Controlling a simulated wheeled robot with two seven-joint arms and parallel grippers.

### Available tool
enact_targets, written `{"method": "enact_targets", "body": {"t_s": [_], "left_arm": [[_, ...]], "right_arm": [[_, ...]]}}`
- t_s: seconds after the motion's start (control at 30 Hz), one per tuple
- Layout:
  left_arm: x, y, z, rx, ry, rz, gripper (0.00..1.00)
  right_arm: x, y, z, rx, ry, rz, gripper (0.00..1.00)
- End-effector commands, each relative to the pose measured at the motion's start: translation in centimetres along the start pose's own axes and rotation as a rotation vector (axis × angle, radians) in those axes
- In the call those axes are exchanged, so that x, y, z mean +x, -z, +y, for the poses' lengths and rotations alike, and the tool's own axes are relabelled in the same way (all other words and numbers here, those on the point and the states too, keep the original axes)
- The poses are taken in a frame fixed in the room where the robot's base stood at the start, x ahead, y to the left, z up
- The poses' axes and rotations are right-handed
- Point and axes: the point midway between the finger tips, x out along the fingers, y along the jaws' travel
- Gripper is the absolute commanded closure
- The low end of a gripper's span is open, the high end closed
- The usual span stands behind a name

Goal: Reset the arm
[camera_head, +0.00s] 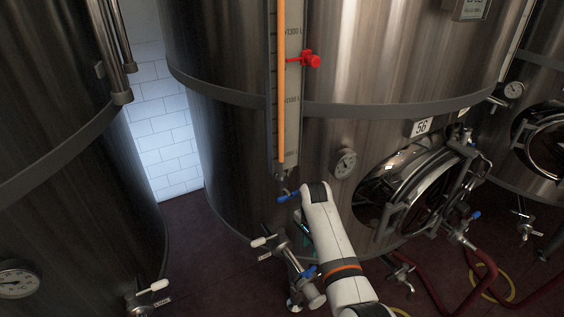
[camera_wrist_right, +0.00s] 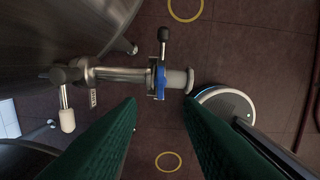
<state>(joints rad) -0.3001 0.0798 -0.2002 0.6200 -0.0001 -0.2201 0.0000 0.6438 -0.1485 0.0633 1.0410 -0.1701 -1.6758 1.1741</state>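My right arm (camera_head: 330,240) reaches in from the bottom in the head view, in front of tank 56 (camera_head: 225,150). It hides most of its own gripper there. In the right wrist view my right gripper (camera_wrist_right: 159,108) shows two green fingers spread apart with nothing held between them. A steel outlet pipe (camera_wrist_right: 115,75) with a blue-collared valve (camera_wrist_right: 159,78) lies beyond the fingertips. I cannot tell how far away it is. My left gripper is not in view.
A level gauge (camera_head: 290,120) with a red clamp (camera_head: 311,60) runs down the tank. A round manway (camera_head: 410,190) and red hoses (camera_head: 485,275) are on the right. Another tank (camera_head: 60,180) stands left. The dark red floor (camera_head: 205,270) is partly clear.

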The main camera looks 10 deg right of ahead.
Motion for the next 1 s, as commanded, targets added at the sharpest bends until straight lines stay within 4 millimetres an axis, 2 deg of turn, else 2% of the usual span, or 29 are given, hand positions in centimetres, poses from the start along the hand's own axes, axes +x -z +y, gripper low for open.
{"method": "enact_targets", "body": {"t_s": [0.13,0.23,0.4,0.5,0.7,0.8,1.0], "left_arm": [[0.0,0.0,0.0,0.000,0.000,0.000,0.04],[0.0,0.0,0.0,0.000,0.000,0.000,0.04],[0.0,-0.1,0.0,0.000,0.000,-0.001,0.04],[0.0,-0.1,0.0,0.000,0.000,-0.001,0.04],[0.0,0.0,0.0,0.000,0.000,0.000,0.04],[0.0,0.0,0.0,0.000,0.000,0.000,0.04],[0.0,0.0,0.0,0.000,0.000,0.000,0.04]], "right_arm": [[0.7,-0.2,-1.0,-0.025,-0.004,-0.006,0.67],[2.1,-0.5,-3.4,-0.092,-0.017,-0.026,0.67],[4.4,-0.2,-10.2,-0.319,-0.053,-0.086,0.67],[4.7,0.7,-14.5,-0.481,-0.071,-0.125,0.67],[3.1,3.7,-22.2,-0.808,-0.105,-0.194,0.67],[1.9,5.1,-24.6,-0.926,-0.120,-0.214,0.67],[-0.3,7.2,-28.0,-1.101,-0.145,-0.242,0.67]]}}
